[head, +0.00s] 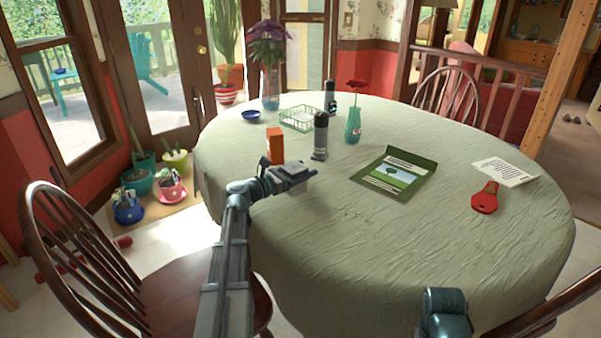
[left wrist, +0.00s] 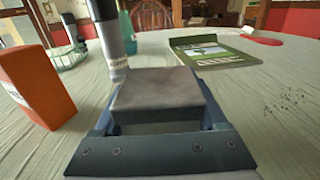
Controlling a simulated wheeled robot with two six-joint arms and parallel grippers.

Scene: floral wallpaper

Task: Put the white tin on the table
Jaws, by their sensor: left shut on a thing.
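The white tin (head: 293,170) is a small flat box held at the end of my left gripper (head: 290,181), over the near left part of the table (head: 330,240). In the left wrist view the tin (left wrist: 158,90) looks grey and shaded and sits level between the two fingers. My left gripper is shut on it. The tablecloth lies close below, but I cannot tell whether the tin touches it. Only a link of my right arm shows at the bottom of the head view; its gripper is out of view.
An orange box (head: 275,146) stands just left of the tin, and a dark grey cylinder (head: 321,136) just beyond it. A teal vase (head: 353,126), a wire basket (head: 298,119) and a green book (head: 393,174) are farther off. The near right cloth is clear.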

